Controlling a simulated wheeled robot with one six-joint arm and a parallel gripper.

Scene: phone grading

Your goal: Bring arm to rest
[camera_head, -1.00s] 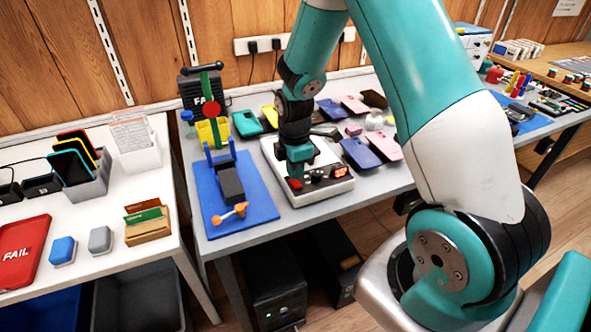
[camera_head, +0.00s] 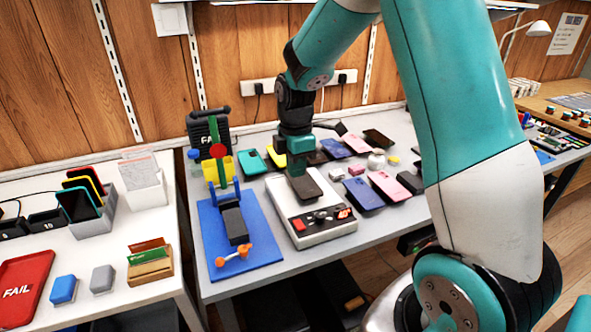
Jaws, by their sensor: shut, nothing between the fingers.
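My arm reaches in from the right in the head view and bends down over the grey table (camera_head: 330,265). My gripper (camera_head: 299,182) points down, above the back part of a white tester box (camera_head: 318,226) with a dark pad, a red button and a lit red display. Its fingers are small and partly hidden by the wrist, and I see nothing held in them. I cannot tell how far the fingertips are above the box.
A blue mat (camera_head: 262,258) with a clamp fixture stands left of the box. Several phones lie to the right, among them a blue one (camera_head: 362,194). A red FAIL tray (camera_head: 22,284) and a phone rack (camera_head: 95,222) stand on the white left table.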

